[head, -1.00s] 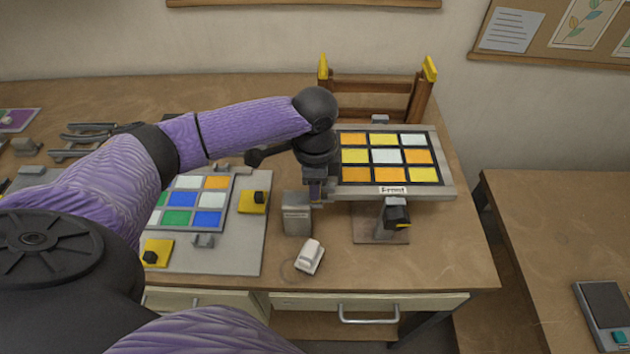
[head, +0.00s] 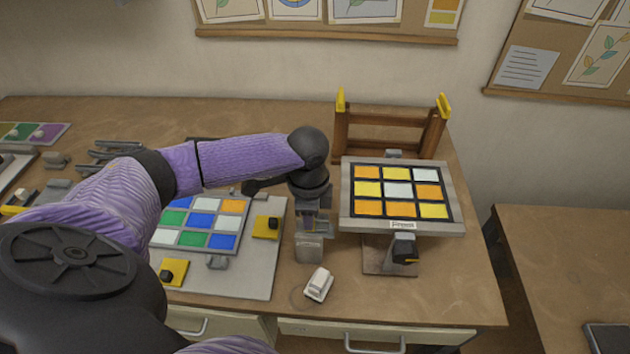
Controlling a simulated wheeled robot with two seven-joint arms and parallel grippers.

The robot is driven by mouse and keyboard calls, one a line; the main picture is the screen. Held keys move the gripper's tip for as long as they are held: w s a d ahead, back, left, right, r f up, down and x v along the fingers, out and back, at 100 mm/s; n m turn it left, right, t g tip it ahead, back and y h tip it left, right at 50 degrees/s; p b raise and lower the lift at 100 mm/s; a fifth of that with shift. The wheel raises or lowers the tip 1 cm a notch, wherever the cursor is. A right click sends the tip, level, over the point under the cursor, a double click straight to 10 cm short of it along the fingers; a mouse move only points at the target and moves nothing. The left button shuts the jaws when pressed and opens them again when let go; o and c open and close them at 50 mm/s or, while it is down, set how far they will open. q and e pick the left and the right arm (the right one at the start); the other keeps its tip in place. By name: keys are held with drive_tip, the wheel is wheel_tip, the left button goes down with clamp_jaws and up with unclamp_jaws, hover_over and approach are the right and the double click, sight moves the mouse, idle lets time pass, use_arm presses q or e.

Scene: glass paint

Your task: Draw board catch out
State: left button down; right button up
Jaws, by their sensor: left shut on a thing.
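The board (head: 351,222) is a grey frame holding a grid of yellow, orange and pale glass squares. It is raised on a stand (head: 385,267), with a "Front" label (head: 403,225) on its near edge. My left gripper (head: 316,222) points down just beyond the board's left edge. It is shut on a small part there, which I take to be the board's left catch; the fingers hide most of it. A dark catch or knob (head: 404,250) shows below the front edge, and a grey one (head: 394,153) at the back. My right gripper is not in view.
A grey block (head: 309,248) stands right below my left gripper. A white switch-like piece (head: 319,284) lies in front. A second panel of coloured squares (head: 195,221) lies left on a grey plate (head: 262,281). A wooden rack (head: 388,148) with yellow tips stands behind the board.

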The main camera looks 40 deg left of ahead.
use_arm(q)
drive_tip(key=shift+c, duration=2.4)
unclamp_jaws()
drive_tip(key=shift+s+a, duration=0.15)
drive_tip(key=shift+a, duration=0.05)
drive_tip(key=shift+d, duration=0.1)
drive_tip(key=shift+r, duration=0.2)
wheel_tip(320, 180, up, 9)
drive_tip(key=shift+f+p, duration=0.1)
drive_tip(key=shift+p, duration=0.8)
drive_tip(key=shift+r, duration=0.35)
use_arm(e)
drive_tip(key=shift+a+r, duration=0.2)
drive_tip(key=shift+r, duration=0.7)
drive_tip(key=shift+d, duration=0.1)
